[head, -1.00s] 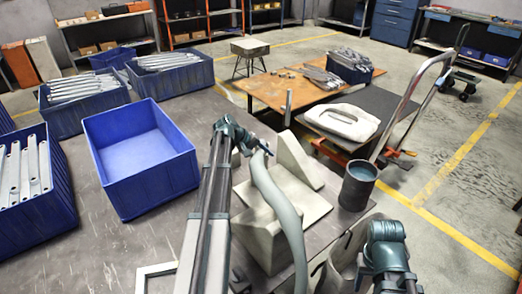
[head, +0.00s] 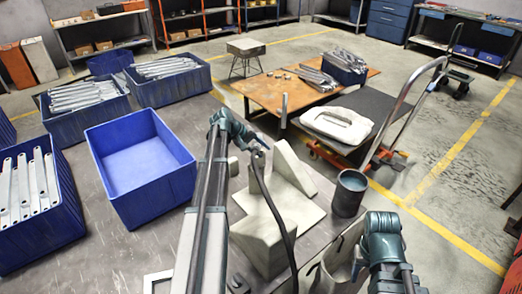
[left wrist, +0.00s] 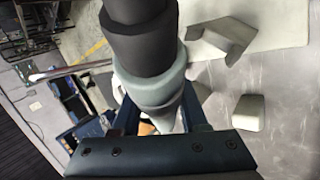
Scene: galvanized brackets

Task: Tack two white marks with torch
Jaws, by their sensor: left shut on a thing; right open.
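My left gripper (head: 258,145) is shut on the torch and holds it above the pale fixture (head: 292,212). In the left wrist view the torch (left wrist: 145,50) is a thick dark-grey body with a grey-green collar, held between my blue fingers (left wrist: 163,122). In the head view a dark cable (head: 272,205) hangs from it across the fixture. The fixture has a flat plate and wedge-shaped blocks. My right gripper (head: 340,268) is open near the table's front right, beside a pale object. I cannot make out the white marks; the torch tip is unclear.
An empty blue bin (head: 142,165) stands left of my left arm. Blue bins of galvanized brackets (head: 28,190) stand further left and behind. A dark cup (head: 350,193) stands right of the fixture. A cart (head: 345,145) with a metal handle is beyond.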

